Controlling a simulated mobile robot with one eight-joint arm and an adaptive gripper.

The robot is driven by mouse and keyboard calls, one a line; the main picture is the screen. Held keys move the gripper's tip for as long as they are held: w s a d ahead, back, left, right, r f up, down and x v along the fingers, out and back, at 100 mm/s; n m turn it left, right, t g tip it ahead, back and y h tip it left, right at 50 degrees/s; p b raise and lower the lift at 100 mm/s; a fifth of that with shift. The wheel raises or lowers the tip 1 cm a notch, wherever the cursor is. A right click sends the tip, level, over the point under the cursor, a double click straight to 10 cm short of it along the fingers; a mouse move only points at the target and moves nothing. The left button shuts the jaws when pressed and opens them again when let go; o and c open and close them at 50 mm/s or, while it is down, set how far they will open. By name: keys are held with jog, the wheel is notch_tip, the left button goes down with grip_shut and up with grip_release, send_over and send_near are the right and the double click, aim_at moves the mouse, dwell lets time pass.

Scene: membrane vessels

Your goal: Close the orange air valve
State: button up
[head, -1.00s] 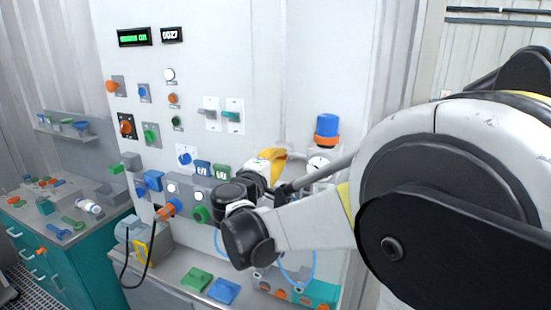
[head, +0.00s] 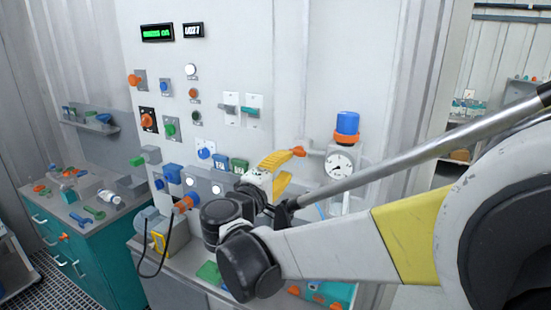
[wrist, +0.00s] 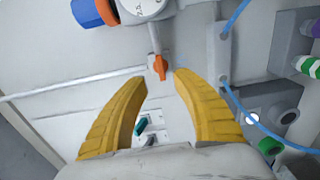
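The orange air valve handle (head: 301,151) sits on a grey pipe left of a round pressure gauge (head: 340,164) on the white panel. In the wrist view the orange handle (wrist: 159,67) lies in front of my gripper, just past and roughly between the fingertips. My gripper (wrist: 161,77) has two yellow fingers, spread wide with nothing between them. In the head view my gripper (head: 291,164) points right toward the valve, its upper finger close to the handle. Whether a finger touches the handle cannot be told.
A blue-capped regulator with an orange ring (head: 347,127) stands above the gauge. Two switches (head: 241,108) are on the panel, and several coloured buttons and knobs are farther left. A blue hose (wrist: 245,95) runs right of the fingers. A teal cabinet (head: 95,250) stands at left.

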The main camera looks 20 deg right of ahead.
jog(key=v, duration=0.3)
jog(key=shift+s+a, duration=0.25)
jog(key=s+d+f+m+g+y+b, duration=0.1)
jog(key=s+f+m+g+y+b, duration=0.15)
jog(key=s+f, duration=0.4)
jog(key=s+d+f+m+g+y+b, duration=0.1)
jog(key=s+f+y+b, duration=0.25)
jog(key=f, duration=0.65)
jog(key=s+a+f+m+y+b, duration=0.3)
jog(key=s+a+f+m+y, duration=0.1)
jog(key=s+a+f+y, duration=0.4)
jog(key=shift+s+a+f+b, duration=0.45)
jog(key=shift+a+f, duration=0.25)
jog(key=shift+a, duration=0.45)
